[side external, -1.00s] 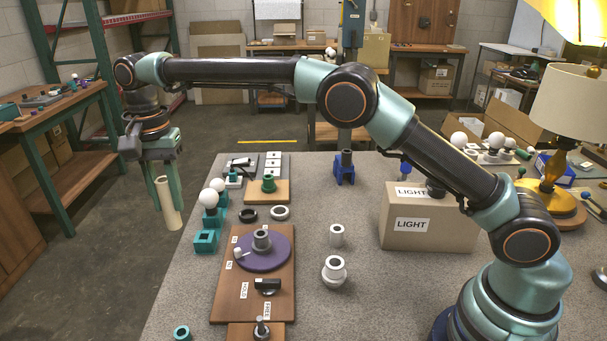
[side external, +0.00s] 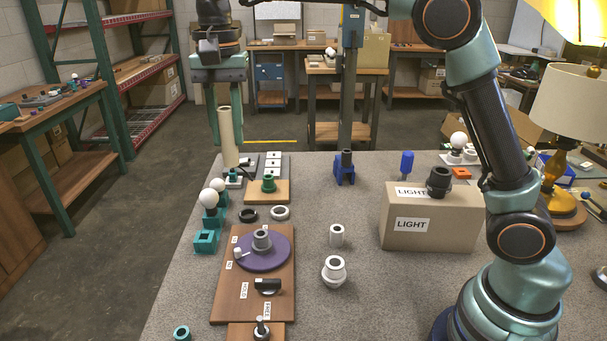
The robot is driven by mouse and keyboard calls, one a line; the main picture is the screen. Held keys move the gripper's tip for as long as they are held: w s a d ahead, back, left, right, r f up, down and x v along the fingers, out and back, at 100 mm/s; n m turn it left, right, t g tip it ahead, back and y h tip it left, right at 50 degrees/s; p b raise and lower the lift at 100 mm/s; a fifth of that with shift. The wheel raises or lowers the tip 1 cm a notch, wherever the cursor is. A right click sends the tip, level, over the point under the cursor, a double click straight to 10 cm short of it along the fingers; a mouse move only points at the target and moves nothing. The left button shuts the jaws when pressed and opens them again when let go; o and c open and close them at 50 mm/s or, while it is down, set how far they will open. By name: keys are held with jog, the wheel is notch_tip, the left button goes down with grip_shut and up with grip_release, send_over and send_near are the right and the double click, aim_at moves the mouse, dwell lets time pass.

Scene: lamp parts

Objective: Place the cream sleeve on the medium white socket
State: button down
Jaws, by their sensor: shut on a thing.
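The cream sleeve (side external: 230,145) is a tall, narrow open tube. My gripper (side external: 228,118) is shut on it and holds it upright at the upper left, with its lower end hanging free. Two white socket-like parts stand on the table's middle: a smaller cylinder (side external: 336,236) and a wider stepped one (side external: 334,272). A white ring (side external: 280,212) lies behind them. I cannot tell which is the medium socket.
A brown board (side external: 225,300) carries a purple disc (side external: 278,254) with a grey socket. Teal holders (side external: 206,241) with white bulbs stand left of it. A cardboard box (side external: 440,238) stands at the right, with a lamp behind. Grey table around the white sockets is clear.

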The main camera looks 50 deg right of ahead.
jog(key=s+d, duration=1.1)
jog(key=s, duration=0.5)
notch_tip(320, 180, down, 20)
jog(key=shift+w+f, duration=0.15)
jog(key=shift+w, duration=0.1)
jog(key=shift+f, duration=0.35)
jog(key=c, duration=0.6)
grip_release()
jog(key=shift+c, duration=0.2)
jog(key=shift+r, duration=0.1)
notch_tip(320, 180, up, 15)
jog(key=s+d+n+t, duration=0.1)
jog(key=d+n+t, duration=0.1)
jog(key=n+t, duration=0.3)
jog(key=n, duration=0.4)
jog(key=shift+d+t, duration=0.3)
jog(key=shift+d, duration=0.05)
